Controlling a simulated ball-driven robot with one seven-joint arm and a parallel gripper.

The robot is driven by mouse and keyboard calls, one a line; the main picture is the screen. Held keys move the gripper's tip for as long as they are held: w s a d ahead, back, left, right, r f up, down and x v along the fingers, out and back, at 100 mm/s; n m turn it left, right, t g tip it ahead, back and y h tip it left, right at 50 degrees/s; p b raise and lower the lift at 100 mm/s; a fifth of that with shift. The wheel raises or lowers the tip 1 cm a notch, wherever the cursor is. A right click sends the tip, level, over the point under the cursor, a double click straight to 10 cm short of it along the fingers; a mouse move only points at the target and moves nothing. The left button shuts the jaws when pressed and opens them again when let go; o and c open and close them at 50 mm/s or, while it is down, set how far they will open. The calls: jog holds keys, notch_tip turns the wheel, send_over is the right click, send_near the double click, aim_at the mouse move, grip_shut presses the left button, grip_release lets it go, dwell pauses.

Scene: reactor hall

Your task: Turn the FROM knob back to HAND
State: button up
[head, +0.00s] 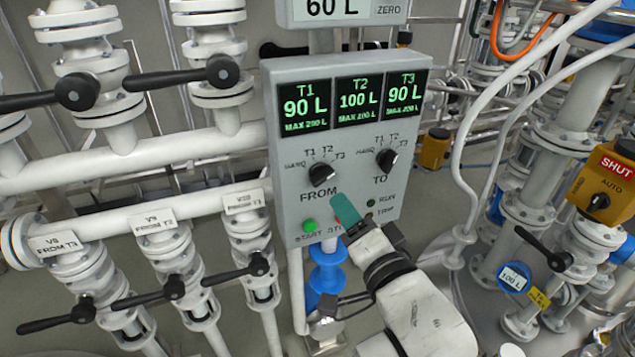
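The black FROM knob (321,173) is at the left of the grey control box (285,190), with marks HAND, T1, T2 and T3 around it. Its pointer is too small to read surely. The similar black TO knob (386,159) is to its right. My gripper (346,210) is in front of the lower part of the box, below and right of the FROM knob and apart from it in the picture. One teal fingertip pad shows; the other finger is hidden, so its opening cannot be told. My gripper covers part of the STOP label. I see nothing held.
Green displays (353,104) read T1 90 L, T2 100 L and T3 90 L. Pipes with black-handled valves (224,72) crowd the left; a yellow SHUT/AUTO box (606,190) stands at right.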

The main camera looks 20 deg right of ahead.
aim_at(325, 180)
jog(key=w+p, duration=0.1)
jog(key=w, duration=0.8)
jog(key=shift+w+p, duration=0.3)
jog(key=shift+w, duration=0.05)
jog(key=shift+c, duration=0.2)
grip_shut()
